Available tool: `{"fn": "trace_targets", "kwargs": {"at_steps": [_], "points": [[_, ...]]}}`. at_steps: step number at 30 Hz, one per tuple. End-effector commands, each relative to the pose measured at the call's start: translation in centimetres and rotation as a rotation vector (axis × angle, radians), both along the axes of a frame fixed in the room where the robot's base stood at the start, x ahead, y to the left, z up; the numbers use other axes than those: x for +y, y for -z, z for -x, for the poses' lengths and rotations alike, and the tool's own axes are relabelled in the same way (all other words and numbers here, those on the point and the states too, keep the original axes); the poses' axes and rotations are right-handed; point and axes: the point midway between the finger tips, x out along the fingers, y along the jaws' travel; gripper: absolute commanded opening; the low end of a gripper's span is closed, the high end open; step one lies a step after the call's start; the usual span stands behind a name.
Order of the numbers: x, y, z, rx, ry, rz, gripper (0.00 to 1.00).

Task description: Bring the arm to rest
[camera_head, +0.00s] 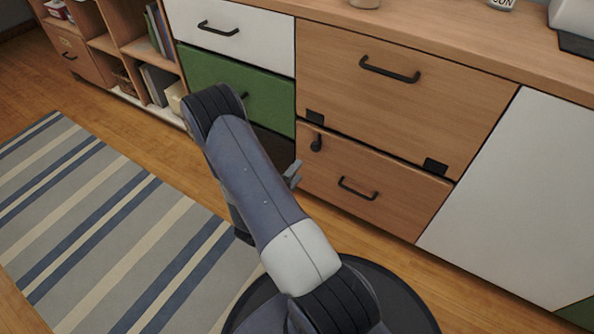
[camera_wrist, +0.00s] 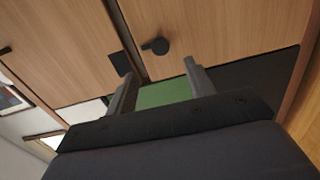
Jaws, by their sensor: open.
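My gripper (camera_wrist: 158,88) is open and empty in the wrist view, with its two grey fingers apart. It points toward the wooden cabinet front (camera_wrist: 215,30). In the head view my arm reaches up and left from the base, bent at the elbow. Only a small grey part of my gripper (camera_head: 293,174) shows at the right of the arm, close to the cabinet; the rest is hidden behind the arm.
The sectional has a white drawer (camera_head: 240,35), a green drawer (camera_head: 255,95), a large wooden door (camera_head: 390,85), a lower wooden drawer (camera_head: 385,190) and a white panel (camera_head: 510,195). Open shelves (camera_head: 118,45) stand left. A striped rug (camera_head: 90,220) covers the floor left of my arm.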

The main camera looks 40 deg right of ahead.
Motion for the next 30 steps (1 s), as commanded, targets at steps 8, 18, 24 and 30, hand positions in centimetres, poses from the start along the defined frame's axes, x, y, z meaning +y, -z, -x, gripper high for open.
{"fn": "trace_targets", "kwargs": {"at_steps": [8, 18, 24, 30], "points": [[-0.3, 0.1, -0.1, 0.000, 0.001, 0.000, 0.51], [-4.3, 0.2, -1.7, -0.003, 0.005, 0.000, 0.51], [-7.4, 0.2, -3.0, -0.004, 0.004, 0.000, 0.51], [-9.7, 0.1, -4.0, -0.003, 0.001, 0.001, 0.51]]}}
